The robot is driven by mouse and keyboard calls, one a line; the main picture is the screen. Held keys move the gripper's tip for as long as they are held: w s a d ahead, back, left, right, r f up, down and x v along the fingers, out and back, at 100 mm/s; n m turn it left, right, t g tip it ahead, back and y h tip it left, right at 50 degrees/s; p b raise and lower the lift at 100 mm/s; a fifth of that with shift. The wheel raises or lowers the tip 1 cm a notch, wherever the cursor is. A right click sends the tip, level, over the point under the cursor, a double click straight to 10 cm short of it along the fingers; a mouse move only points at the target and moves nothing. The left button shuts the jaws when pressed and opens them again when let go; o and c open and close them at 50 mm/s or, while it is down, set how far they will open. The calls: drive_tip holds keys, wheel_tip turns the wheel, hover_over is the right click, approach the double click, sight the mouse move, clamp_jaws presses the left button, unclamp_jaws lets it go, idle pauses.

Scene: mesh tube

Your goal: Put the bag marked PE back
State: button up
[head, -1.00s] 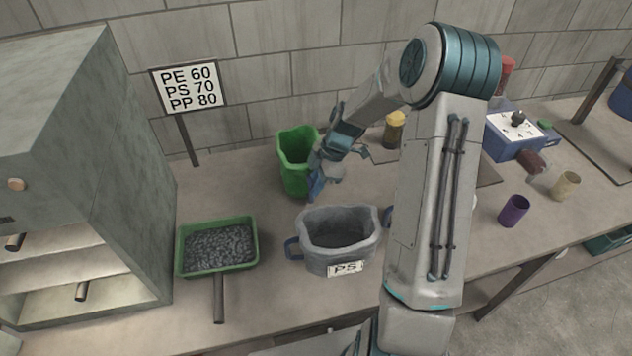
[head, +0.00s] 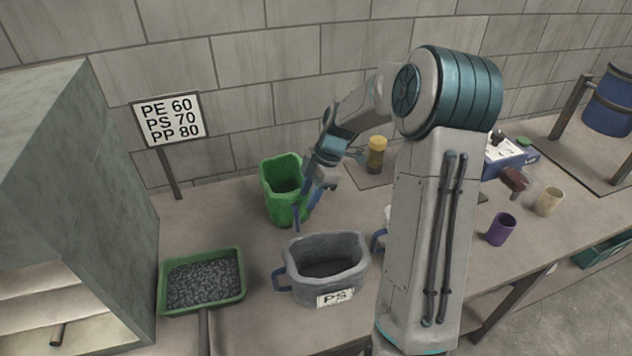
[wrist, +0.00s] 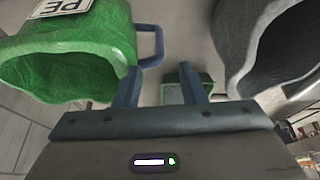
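The green bag (head: 282,194) stands upright on the bench, left of my gripper. In the wrist view the same green bag (wrist: 75,60) fills the upper left, with a white PE label (wrist: 62,6) and a blue loop handle (wrist: 155,45). My gripper (head: 312,204) is at the bag's right side, fingers pointing down. In the wrist view my gripper (wrist: 160,86) has its two blue fingers well apart, with nothing held between them. The handle lies just beyond the left finger; whether they touch is unclear.
A grey bag marked PS (head: 325,272) stands in front of the green bag; it also shows in the wrist view (wrist: 262,45). A green tray of dark pellets (head: 242,290) is at left. A sign (head: 168,118) stands behind. A yellow-topped jar (head: 376,155) is behind my wrist.

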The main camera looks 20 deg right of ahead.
drive_tip(key=s+a+r+m+t+h, duration=0.1)
drive_tip(key=s+a+r+m+h, duration=0.25)
drive_tip(key=s+r+m, duration=0.7)
drive_tip(key=s+r+m+t, duration=0.1)
drive_tip(key=s+m+t, duration=0.1)
drive_tip(key=s+m, duration=0.6)
drive_tip(key=s+h, duration=0.1)
drive_tip(key=s, duration=0.5)
drive_tip(key=shift+s+t+b, duration=0.2)
drive_tip(key=shift+t+b, duration=0.1)
drive_tip(key=shift+b, duration=0.05)
